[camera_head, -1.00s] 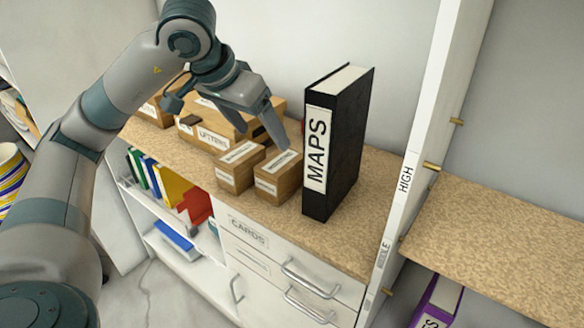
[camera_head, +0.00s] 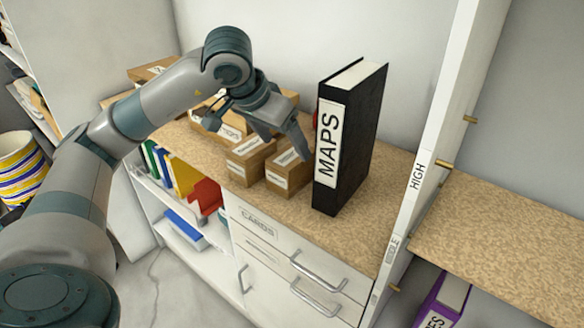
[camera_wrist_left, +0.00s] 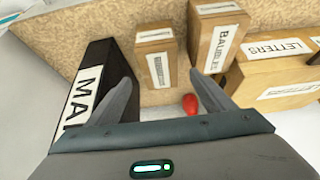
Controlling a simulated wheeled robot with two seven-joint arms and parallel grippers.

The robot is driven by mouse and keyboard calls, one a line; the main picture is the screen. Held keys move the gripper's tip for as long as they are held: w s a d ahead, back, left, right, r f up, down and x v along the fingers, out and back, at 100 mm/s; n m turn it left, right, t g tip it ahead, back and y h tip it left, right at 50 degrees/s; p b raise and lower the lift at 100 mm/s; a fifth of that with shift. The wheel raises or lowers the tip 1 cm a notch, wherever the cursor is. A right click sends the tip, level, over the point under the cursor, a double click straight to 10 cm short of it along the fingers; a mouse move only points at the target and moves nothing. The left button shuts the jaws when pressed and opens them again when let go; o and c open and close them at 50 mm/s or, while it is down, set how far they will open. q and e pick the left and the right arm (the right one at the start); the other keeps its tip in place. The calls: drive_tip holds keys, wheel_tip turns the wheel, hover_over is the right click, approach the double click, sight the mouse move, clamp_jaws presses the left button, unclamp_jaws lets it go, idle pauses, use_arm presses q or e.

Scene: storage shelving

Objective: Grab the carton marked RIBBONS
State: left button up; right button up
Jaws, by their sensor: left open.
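Two small brown cartons stand side by side on the cork-topped cabinet. The one by the black binder (camera_wrist_left: 157,65) has a white label too blurred to read; it also shows in the head view (camera_head: 284,178). The other carton (camera_wrist_left: 217,38) reads BAUBLES, and in the head view (camera_head: 249,160) it is left of the first. I cannot read RIBBONS on any carton. My left gripper (camera_head: 285,148) is open and empty, just behind and above the carton by the binder. In the wrist view its fingers (camera_wrist_left: 160,84) point toward that carton, apart from it. My right gripper is out of view.
The black MAPS binder (camera_head: 347,140) stands upright close to the right finger. A LETTERS carton (camera_wrist_left: 275,72) stands beyond BAUBLES. A small red object (camera_wrist_left: 190,104) lies behind the cartons. A white post (camera_head: 418,175) rises at right; bare cork top lies in front of the binder.

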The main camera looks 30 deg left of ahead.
sight(291, 155)
use_arm(q)
drive_tip(key=x, duration=0.4)
drive_tip(key=shift+f, duration=0.1)
drive_tip(key=shift+w+f, duration=0.1)
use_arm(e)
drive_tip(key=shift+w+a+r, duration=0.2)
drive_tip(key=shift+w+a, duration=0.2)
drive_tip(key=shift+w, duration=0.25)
use_arm(q)
drive_tip(key=p+x, duration=0.1)
drive_tip(key=x, duration=0.4)
drive_tip(key=shift+w+f, duration=0.1)
drive_tip(key=shift+f, duration=0.1)
drive_tip(key=shift+w+f, duration=0.1)
drive_tip(key=shift+f, duration=0.1)
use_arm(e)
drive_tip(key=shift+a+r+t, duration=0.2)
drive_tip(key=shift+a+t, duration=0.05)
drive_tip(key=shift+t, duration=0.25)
